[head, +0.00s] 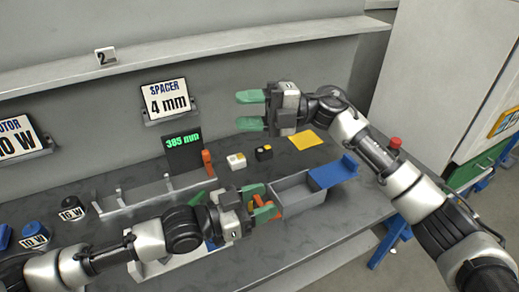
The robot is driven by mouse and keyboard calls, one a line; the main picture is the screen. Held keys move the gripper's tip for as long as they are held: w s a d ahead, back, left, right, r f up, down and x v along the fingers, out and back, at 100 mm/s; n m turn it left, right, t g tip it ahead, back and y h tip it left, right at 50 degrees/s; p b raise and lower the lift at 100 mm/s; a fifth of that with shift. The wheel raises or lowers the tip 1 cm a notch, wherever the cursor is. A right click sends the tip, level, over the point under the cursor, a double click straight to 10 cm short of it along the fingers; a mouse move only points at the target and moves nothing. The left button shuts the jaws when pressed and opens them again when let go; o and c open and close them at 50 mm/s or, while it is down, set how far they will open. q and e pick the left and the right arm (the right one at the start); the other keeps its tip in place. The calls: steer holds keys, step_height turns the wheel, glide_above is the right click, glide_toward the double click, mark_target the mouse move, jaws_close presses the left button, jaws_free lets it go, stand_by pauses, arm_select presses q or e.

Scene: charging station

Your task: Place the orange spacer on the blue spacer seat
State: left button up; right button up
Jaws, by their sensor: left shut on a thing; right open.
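My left gripper (264,203), with green fingers, is shut on an orange piece (271,199), seemingly the orange spacer. The fingers hide part of it. It is held beside the left end of a grey open tray (299,202). A blue plate-like part (334,174) is at the tray's right end, right of my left gripper. I cannot tell whether it is the blue spacer seat. My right gripper (251,111) is open and empty, raised above the back of the table.
A display (183,154) reads 385 mm, with an orange part (208,163) beside it. White-yellow (236,161) and black-yellow (264,153) blocks and a yellow square (309,141) lie behind the tray. Dark and blue 10 W motors (73,207) stand at left. A red button (395,143) is at right.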

steer(key=s+a+n+g+h, duration=0.1)
steer(key=s+a+n+h, duration=0.1)
steer(key=s+h, duration=0.15)
steer(key=n+t+h, duration=0.2)
steer(key=t+h, duration=0.3)
steer(key=h, duration=1)
glide_above(260, 203)
step_height(260, 203, down, 3)
step_height(260, 203, down, 12)
steer(key=shift+r, duration=0.25)
